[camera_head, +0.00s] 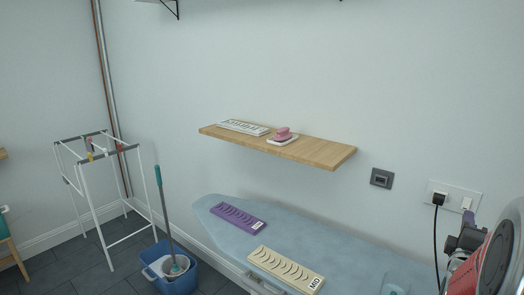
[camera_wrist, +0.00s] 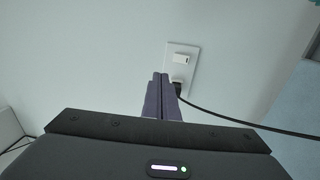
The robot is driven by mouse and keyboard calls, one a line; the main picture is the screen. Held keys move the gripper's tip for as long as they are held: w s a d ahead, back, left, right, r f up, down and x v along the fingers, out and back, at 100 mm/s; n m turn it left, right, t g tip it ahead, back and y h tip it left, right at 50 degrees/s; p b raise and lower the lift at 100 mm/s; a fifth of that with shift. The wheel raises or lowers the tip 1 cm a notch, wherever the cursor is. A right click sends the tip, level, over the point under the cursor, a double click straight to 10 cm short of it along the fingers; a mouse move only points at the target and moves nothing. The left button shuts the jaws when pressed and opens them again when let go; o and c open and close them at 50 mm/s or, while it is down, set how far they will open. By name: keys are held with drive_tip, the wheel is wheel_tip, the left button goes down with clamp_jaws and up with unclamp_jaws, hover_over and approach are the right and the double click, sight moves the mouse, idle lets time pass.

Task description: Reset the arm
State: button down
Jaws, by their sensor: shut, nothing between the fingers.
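My gripper (camera_wrist: 161,78) shows in the wrist view with its two purple-grey fingers pressed together and nothing between them. The fingers point toward the pale wall, just left of a white wall socket plate (camera_wrist: 183,60) with a black plug in it. I cannot tell the distance between the fingertips and the wall. In the head view, part of my arm is at the lower right edge, in front of the wall below the socket plate (camera_head: 453,190).
A blue ironing board (camera_head: 320,238) bears a purple board (camera_head: 238,217), a cream board (camera_head: 286,268) and a clear glass (camera_head: 395,284). A wooden shelf (camera_head: 320,152) hangs above it. A black cord (camera_head: 435,240) drops near my arm. A blue bucket (camera_head: 178,284) and drying rack (camera_head: 90,195) stand left.

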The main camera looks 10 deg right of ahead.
drive_tip(key=w+a+f+m+g+y, duration=0.2)
drive_tip(key=a+y, duration=0.7)
drive_tip(key=a, duration=1.8)
drive_tip(key=s+a+f+m+g+y, duration=0.3)
drive_tip(key=s+a+m+g+y, duration=0.1)
drive_tip(key=s+a, duration=1.4)
drive_tip(key=a+m+g, duration=0.1)
drive_tip(key=a+m, duration=0.1)
drive_tip(key=shift+a+f+m+g+y, duration=0.2)
drive_tip(key=shift+a+m+g+y, duration=0.1)
drive_tip(key=shift+g+y, duration=0.1)
drive_tip(key=shift+d, duration=0.1)
